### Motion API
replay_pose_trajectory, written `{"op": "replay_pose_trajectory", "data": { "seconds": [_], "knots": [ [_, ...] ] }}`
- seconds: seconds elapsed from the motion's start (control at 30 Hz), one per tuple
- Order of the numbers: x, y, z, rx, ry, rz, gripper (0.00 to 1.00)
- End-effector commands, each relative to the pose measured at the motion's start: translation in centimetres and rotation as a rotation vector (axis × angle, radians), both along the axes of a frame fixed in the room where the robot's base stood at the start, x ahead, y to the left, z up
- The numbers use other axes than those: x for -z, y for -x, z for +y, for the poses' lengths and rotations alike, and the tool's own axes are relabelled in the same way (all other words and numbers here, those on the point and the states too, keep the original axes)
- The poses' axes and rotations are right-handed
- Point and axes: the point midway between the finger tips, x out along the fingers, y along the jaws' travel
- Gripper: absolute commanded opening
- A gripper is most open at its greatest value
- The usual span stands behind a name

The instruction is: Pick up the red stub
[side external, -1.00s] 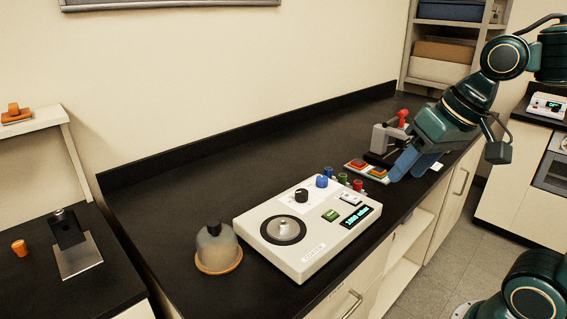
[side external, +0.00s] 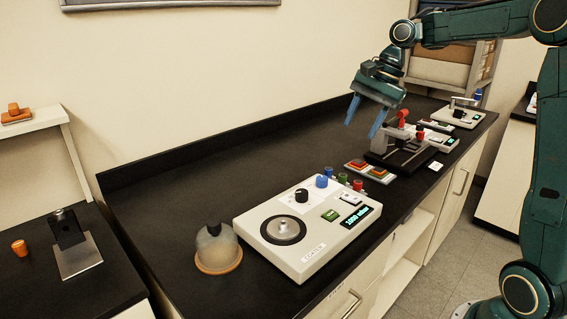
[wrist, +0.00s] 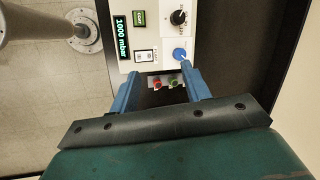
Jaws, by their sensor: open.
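In the wrist view the red stub (wrist: 157,83) and the green stub (wrist: 172,81) appear between the fingers of my gripper (wrist: 161,72). The blue stub cannot be made out there.
The coater's blue knob (side external: 322,182) rises close to the stubs. A tray with coloured squares (side external: 367,170) and a dark instrument with a red knob (side external: 403,117) stand just beyond them. A glass dome (side external: 217,247) stands at the front left. The bench's rear left is clear.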

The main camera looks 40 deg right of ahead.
Motion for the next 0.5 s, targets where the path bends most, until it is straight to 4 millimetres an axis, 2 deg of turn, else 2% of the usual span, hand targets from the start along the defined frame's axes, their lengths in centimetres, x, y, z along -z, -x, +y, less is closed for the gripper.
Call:
{"op": "replay_pose_trajectory", "data": {
  "seconds": [0.03, 0.2, 0.5],
  "knots": [
    [0.7, -0.6, -1.5, 0.050, -0.023, 0.023, 0.47],
    [2.8, -1.8, -5.6, 0.211, -0.092, 0.098, 0.47],
    [7.0, -2.1, -12.4, 0.465, -0.190, 0.219, 0.47]
  ]
}}
